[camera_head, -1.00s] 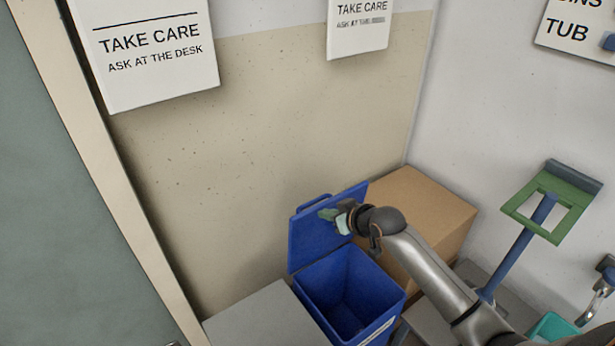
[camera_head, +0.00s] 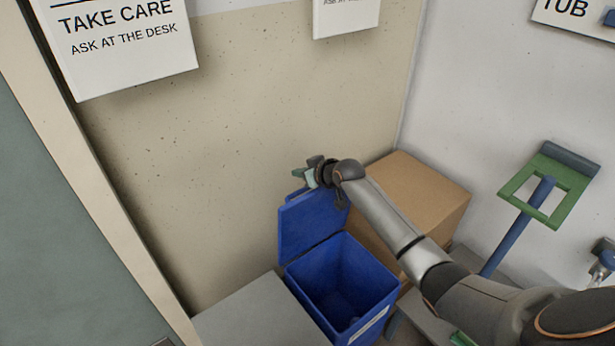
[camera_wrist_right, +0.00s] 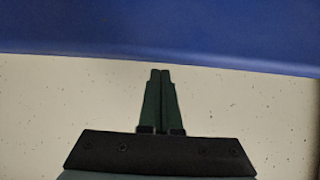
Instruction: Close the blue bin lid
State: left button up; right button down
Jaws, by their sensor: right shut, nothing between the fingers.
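The blue bin (camera_head: 347,298) stands open, and its inside shows. Its blue lid (camera_head: 305,226) stands raised at the bin's back left side, with a tab at its top edge. My right gripper (camera_head: 299,174) is shut and empty at the lid's top edge, and part of the lid is hidden behind my wrist and forearm. In the right wrist view the shut fingertips (camera_wrist_right: 160,72) point at a broad blue surface, likely the lid (camera_wrist_right: 160,28), with speckled wall below it. I cannot tell whether they touch it. My left gripper is not in view.
A cardboard box (camera_head: 425,195) stands right of the bin, close to my right forearm. A grey surface (camera_head: 258,318) lies left of the bin. The beige wall (camera_head: 260,120) is behind the lid. A green-framed stand (camera_head: 535,195) on a blue post is at the right.

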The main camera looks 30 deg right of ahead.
jog(key=shift+s+d+f, duration=0.15)
jog(key=shift+s+f, duration=0.85)
jog(key=shift+s, duration=0.3)
jog(key=shift+s, duration=0.1)
